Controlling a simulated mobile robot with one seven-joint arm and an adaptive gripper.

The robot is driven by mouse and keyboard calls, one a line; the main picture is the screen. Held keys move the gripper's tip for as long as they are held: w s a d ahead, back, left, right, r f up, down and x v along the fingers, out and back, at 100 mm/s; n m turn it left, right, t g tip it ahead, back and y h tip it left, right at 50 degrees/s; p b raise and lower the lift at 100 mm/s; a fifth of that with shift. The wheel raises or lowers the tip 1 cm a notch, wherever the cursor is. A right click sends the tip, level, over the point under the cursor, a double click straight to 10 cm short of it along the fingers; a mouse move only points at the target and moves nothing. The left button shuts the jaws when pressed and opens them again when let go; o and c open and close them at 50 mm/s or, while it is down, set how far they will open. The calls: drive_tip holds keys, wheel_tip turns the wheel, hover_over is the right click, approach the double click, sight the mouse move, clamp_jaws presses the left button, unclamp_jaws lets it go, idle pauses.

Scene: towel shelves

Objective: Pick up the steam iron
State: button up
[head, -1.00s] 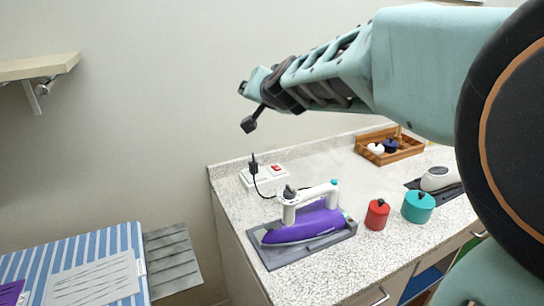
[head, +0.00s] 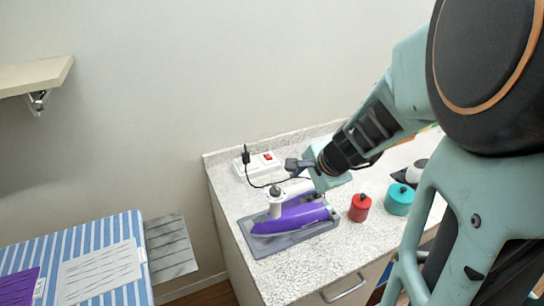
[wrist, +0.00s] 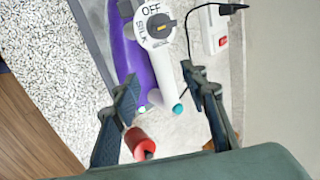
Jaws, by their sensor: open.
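The steam iron (head: 290,218) has a purple body and a white handle and sits on a grey rest (head: 266,241) on the speckled counter. In the wrist view the iron (wrist: 160,75) shows its white handle and a dial marked OFF. My gripper (wrist: 159,78) is open and empty, with its two dark fingers apart. In that view the fingers appear on either side of the handle's end, but how far above it they are is hard to tell. In the head view my wrist hangs over the iron's right end and hides part of the handle.
A red canister (head: 359,208) and a teal canister (head: 399,199) stand right of the iron. A white power strip (head: 258,164) with a black plug and cord lies behind it. A striped ironing board (head: 70,250) is at the lower left. A wall shelf (head: 35,76) is at the upper left.

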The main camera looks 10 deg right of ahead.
sight(293, 189)
drive_tip(key=b+x, duration=0.2)
drive_tip(key=x, duration=0.6)
drive_tip(key=shift+f, duration=0.1)
drive_tip(key=shift+w, duration=0.1)
drive_tip(key=shift+c, duration=0.4)
clamp_jaws()
drive_tip(key=shift+w, duration=0.1)
